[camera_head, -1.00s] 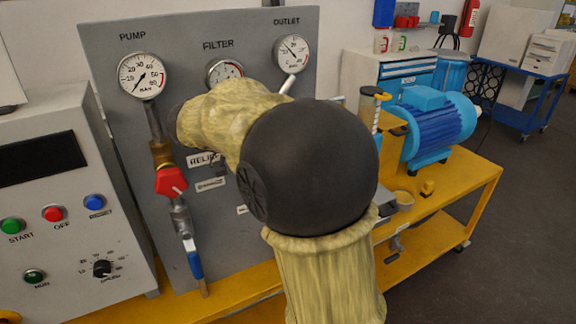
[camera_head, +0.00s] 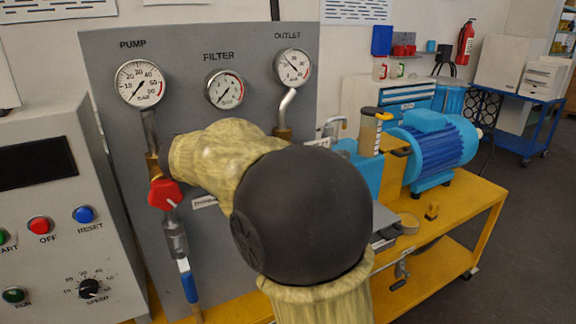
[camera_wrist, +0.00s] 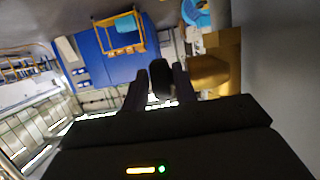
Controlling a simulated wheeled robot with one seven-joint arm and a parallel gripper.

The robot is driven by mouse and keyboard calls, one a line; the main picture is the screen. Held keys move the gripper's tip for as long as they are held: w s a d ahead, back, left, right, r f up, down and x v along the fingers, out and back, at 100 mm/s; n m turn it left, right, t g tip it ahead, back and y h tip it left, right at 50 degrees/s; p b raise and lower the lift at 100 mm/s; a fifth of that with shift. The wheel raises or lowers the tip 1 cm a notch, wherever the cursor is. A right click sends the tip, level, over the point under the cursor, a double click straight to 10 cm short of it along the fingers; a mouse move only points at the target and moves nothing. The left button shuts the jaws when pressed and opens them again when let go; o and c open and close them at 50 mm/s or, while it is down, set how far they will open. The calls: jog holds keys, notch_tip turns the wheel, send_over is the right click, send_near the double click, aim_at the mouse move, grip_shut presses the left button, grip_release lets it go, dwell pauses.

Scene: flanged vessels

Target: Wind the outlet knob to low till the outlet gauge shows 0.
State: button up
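The outlet gauge (camera_head: 292,67) is at the top right of the grey panel in the head view. Its needle points to the upper left, off the lower-left end of the scale; the figures are too small to read surely. A bent pipe drops from it behind my arm, which hides the outlet knob and my gripper there. In the wrist view my gripper (camera_wrist: 160,84) has its two fingers on either side of a dark rounded piece (camera_wrist: 160,76), which looks like the knob. I cannot tell whether both fingers press on it. A brass-coloured body (camera_wrist: 213,68) stands beside the right finger.
The pump gauge (camera_head: 141,83) and filter gauge (camera_head: 224,89) have needles pointing lower left. A red valve handle (camera_head: 165,194) and a blue lever (camera_head: 188,281) stick out on the left. A control box (camera_head: 55,225) stands left; a blue motor (camera_head: 433,148) sits on the yellow bench (camera_head: 468,200).

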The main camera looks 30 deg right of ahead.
jog(key=shift+r, duration=0.1)
notch_tip(320, 180, up, 10)
jog(key=shift+f+p, duration=0.1)
jog(key=shift+p, duration=0.65)
jog(key=shift+w+f, duration=0.1)
jog(key=shift+f, duration=0.05)
